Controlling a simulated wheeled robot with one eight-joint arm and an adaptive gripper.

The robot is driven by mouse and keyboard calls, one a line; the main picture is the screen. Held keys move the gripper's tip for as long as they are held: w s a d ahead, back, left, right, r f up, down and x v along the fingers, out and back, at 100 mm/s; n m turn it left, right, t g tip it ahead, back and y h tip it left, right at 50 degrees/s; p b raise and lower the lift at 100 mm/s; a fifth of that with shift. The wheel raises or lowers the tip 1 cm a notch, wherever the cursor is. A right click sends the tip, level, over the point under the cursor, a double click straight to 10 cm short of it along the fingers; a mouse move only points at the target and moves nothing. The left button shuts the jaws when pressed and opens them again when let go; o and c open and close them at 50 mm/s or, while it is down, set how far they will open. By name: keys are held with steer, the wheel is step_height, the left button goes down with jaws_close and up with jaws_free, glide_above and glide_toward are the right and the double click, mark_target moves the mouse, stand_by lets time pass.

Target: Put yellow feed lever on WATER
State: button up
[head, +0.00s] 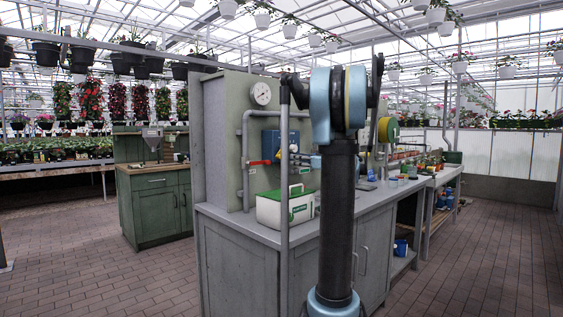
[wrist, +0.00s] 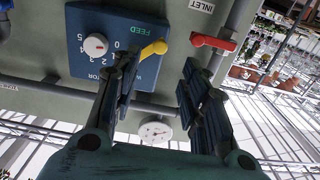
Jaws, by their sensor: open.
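The yellow feed lever (wrist: 154,48) shows in the wrist view on a blue panel (wrist: 85,60), beside the word FEED and a 0. The rest of the panel's lettering is partly hidden by a finger, and I cannot read a full WATER label. My gripper (wrist: 160,66) is open, its two fingers apart below the lever in the picture. The lever's knob shows between the fingertips, nearer the left one; I cannot tell whether they touch. In the head view the blue panel (head: 270,146) is on the grey board, and my arm hides the gripper's details.
A white numbered dial (wrist: 95,45) is on the same panel. A red lever (wrist: 213,42) by the INLET label is close to the right finger. Pipes and a round gauge (wrist: 155,132) are nearby. A white and green box (head: 285,206) stands on the bench below.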

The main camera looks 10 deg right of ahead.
mark_target(281, 157)
steer(key=x, duration=1.1)
steer(key=shift+w+a, duration=0.1)
steer(key=shift+w, duration=0.05)
jaws_close()
